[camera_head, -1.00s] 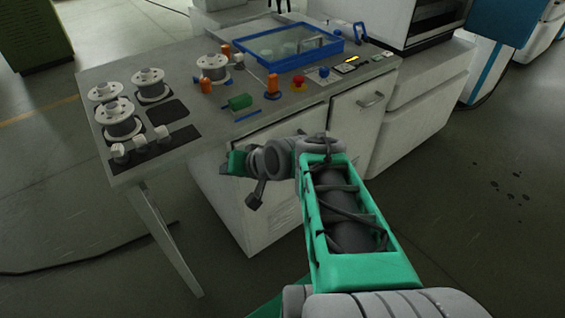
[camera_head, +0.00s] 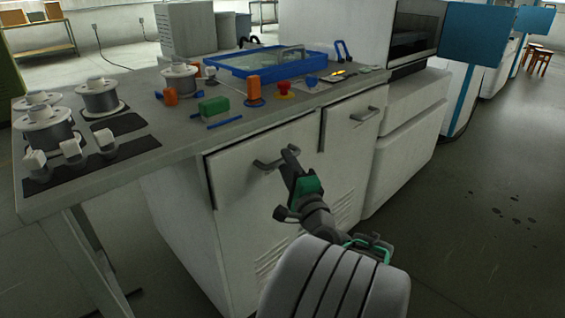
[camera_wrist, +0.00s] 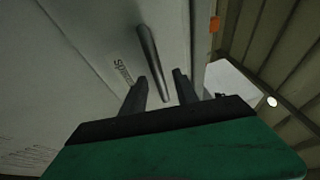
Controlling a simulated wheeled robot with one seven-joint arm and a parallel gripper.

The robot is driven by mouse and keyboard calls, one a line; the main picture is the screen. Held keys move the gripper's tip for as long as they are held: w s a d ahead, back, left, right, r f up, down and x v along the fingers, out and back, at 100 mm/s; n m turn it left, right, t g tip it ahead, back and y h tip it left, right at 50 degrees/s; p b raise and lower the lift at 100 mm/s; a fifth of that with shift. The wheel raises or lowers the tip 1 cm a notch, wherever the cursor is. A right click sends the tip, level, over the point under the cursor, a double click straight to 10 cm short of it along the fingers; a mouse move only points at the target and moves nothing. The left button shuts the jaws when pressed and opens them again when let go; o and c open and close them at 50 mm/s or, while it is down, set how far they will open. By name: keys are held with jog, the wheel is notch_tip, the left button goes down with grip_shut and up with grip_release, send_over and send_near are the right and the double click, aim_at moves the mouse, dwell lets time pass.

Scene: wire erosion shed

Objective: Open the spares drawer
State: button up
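The spares drawer (camera_head: 235,180) is the wide pale left-hand front of the bench cabinet, and it looks shut. Its grey bar handle (camera_head: 264,164) is near the top of the front. The wrist view shows the handle (camera_wrist: 150,55) beside dark lettering that looks like "Spares", partly hidden by a finger. My gripper (camera_head: 291,157) is at the right end of the handle. In the wrist view my gripper (camera_wrist: 160,80) is open, its two dark fingers apart, with the handle's near end appearing between them. I cannot tell whether they touch it.
A second front with its own handle (camera_head: 365,114) is to the right. The benchtop (camera_head: 190,135) above carries spools (camera_head: 47,125), a green block (camera_head: 214,108), an orange-capped part (camera_head: 254,85) and a blue tray (camera_head: 265,72). Open floor (camera_head: 480,190) lies to the right.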

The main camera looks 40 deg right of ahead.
jog(key=shift+x, duration=1.15)
grip_shut()
dwell(0.5)
